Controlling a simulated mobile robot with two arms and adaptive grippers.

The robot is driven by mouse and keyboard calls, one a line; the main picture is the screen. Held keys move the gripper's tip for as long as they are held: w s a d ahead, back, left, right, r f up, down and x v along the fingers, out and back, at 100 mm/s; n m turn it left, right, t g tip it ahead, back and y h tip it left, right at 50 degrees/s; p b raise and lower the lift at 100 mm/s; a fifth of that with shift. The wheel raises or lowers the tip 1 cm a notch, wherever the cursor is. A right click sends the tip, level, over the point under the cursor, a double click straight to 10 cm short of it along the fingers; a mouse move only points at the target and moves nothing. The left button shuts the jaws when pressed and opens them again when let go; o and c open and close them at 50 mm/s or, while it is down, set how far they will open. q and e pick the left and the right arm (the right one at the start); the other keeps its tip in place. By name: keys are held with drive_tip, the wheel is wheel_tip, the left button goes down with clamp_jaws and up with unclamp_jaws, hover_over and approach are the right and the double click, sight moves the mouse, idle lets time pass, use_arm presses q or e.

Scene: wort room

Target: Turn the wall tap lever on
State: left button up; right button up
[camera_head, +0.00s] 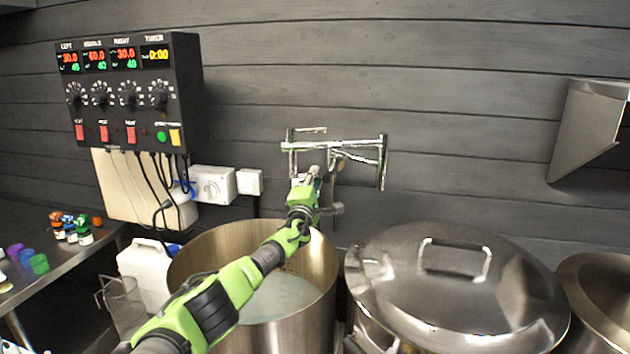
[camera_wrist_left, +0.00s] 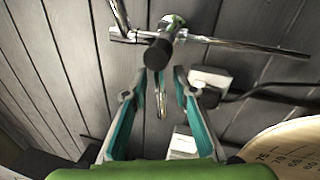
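The chrome wall tap (camera_head: 360,142) is fixed to the dark plank wall above the open pot. My left gripper (camera_head: 314,176) is up at the tap's left part and hides some of it. In the left wrist view its two teal-lined fingers (camera_wrist_left: 160,84) stand apart with nothing clamped between them. The tap's pipe (camera_wrist_left: 245,45) crosses beyond the fingertips. A thin metal loop shows between the fingers. I cannot tell which part is the lever. My right gripper is not in view.
An open steel pot (camera_head: 180,268) with pale liquid is below my left arm. A lidded pot (camera_head: 450,300) stands to its right. A control box (camera_head: 130,95) and sockets (camera_head: 213,186) are on the wall at left. A steel hood (camera_head: 590,125) juts out at right.

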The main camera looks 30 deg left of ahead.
use_arm(q)
drive_tip(key=v, duration=1.2)
idle(0.4)
idle(0.4)
